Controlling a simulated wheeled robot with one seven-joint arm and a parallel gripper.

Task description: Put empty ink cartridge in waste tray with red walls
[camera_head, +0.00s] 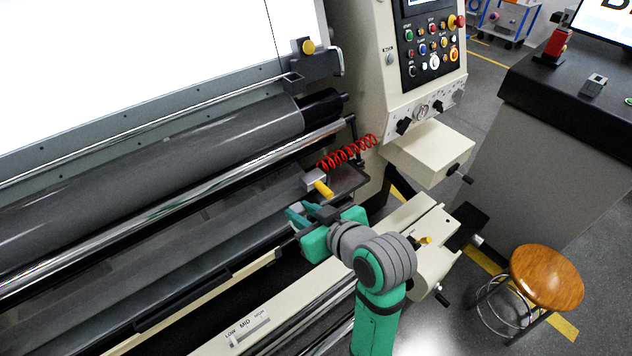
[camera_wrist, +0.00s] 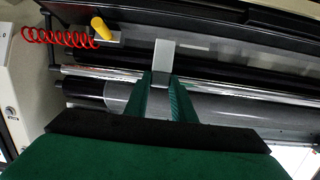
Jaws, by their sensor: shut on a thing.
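My gripper (camera_head: 297,213) reaches over the rollers of the inspection machine, left of the grey block with the yellow knob. In the wrist view its two green fingers (camera_wrist: 161,84) are shut on a light grey, flat rectangular piece (camera_wrist: 164,56), which sticks out beyond the fingertips. It may be the ink cartridge; no label can be read. In the head view I cannot make out the held piece clearly at the fingers. No waste tray with red walls shows in either view.
A grey block with a yellow knob (camera_head: 323,188) sits close beyond my gripper, by a small dark shelf (camera_head: 350,182). A red coiled hose (camera_head: 345,152) hangs above it. Rollers (camera_head: 180,165) fill the left. A wooden stool (camera_head: 547,277) and a dark-topped counter (camera_head: 560,85) stand right.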

